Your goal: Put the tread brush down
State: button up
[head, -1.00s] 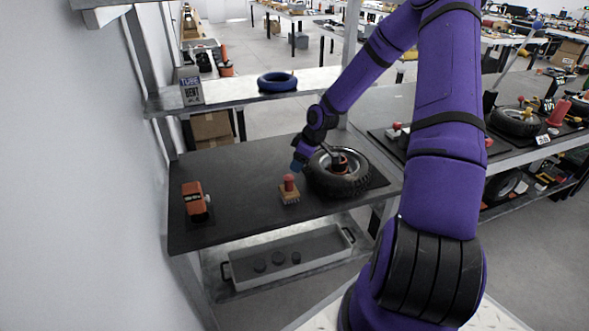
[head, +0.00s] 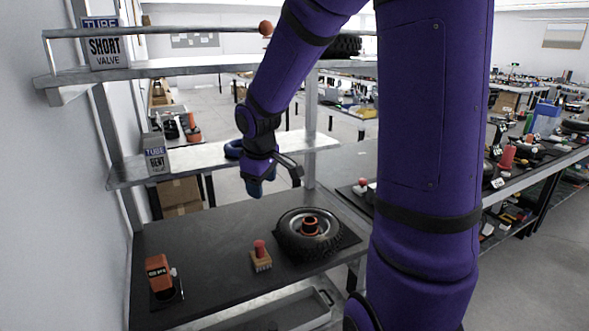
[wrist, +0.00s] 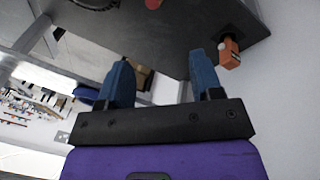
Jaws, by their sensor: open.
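The tread brush (head: 260,257), with a red knob and a tan bristle block, stands upright on the dark bench top (head: 215,235), just left of the tire. Its red knob (wrist: 153,4) shows at the top edge of the wrist view. My gripper (head: 262,188) is raised above the back part of the bench, apart from the brush. In the wrist view my gripper (wrist: 160,78) has its two blue fingers wide apart with nothing between them.
A tire on a wheel (head: 308,234) lies right of the brush. An orange device (head: 158,273) stands at the left of the bench. A shelf (head: 190,167) behind holds a blue ring and a "TUBE BENT" box (head: 156,156). The bench between brush and orange device is clear.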

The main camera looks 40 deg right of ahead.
jog(key=s+a+r+m+t, duration=0.1)
jog(key=s+a+r, duration=0.2)
jog(key=s, duration=0.4)
jog(key=s+a+r+m+t+y, duration=0.1)
jog(key=s+a+r+m, duration=0.1)
jog(key=s+r, duration=0.4)
jog(key=s+a+r+m, duration=0.1)
jog(key=s+a+r, duration=0.3)
jog(key=s, duration=0.5)
jog(key=shift+a+r+m+t+y, duration=0.15)
jog(key=shift+r+m+t+y, duration=0.15)
jog(key=shift+t+y, duration=0.1)
jog(key=shift+o, duration=0.4)
jog(key=shift+w, duration=0.1)
